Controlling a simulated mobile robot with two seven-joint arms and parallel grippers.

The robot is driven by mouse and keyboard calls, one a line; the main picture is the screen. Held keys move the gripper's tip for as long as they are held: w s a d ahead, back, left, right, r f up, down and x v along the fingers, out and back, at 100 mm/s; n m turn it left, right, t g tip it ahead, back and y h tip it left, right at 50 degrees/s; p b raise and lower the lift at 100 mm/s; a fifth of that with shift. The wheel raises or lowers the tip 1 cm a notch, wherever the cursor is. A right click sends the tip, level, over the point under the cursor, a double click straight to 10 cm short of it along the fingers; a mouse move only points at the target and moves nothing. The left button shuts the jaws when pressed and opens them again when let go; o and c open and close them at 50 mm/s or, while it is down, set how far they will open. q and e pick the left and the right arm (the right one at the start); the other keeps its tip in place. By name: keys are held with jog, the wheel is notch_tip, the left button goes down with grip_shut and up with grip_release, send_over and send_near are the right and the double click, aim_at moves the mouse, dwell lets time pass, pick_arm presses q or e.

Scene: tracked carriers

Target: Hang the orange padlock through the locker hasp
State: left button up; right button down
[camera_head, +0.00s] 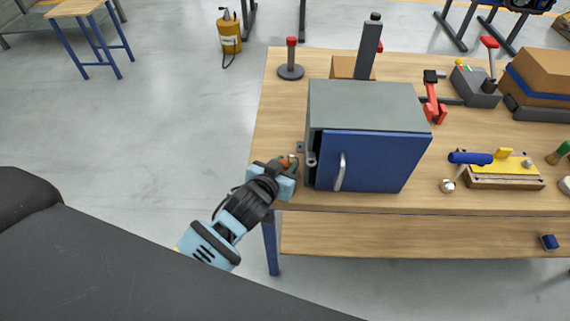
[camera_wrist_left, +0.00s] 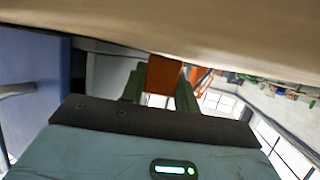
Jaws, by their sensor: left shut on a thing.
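The locker (camera_head: 365,107) is a grey box with a blue door (camera_head: 368,163) and a pale handle, standing near the table's front left. The door also shows in the left wrist view (camera_wrist_left: 28,95). A small grey hasp (camera_head: 311,159) sits at the locker's front left edge. My left gripper (camera_head: 290,167) is just left of the hasp, shut on the orange padlock (camera_wrist_left: 163,75). In the left wrist view the padlock's orange body sits between the two dark fingers; its shackle is hidden. I cannot tell whether the padlock touches the hasp. My right gripper is not in view.
The wooden table (camera_head: 275,110) has bare room left of the locker. A red-topped post (camera_head: 291,61) stands behind it. To the right are a red toggle clamp (camera_head: 434,100), a blue-handled fixture (camera_head: 490,167) and a brown box (camera_head: 545,70).

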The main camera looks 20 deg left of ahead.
pick_arm(q)
jog(key=shift+f, duration=0.2)
jog(key=o, duration=1)
jog(key=shift+r, duration=0.15)
jog(key=shift+s+r, duration=0.15)
jog(key=shift+s, duration=0.05)
jog(key=v, duration=1.1)
jog(key=shift+s+r+p, duration=0.1)
jog(key=shift+s+p, duration=0.15)
jog(key=shift+p, duration=0.1)
jog(key=shift+a, duration=0.1)
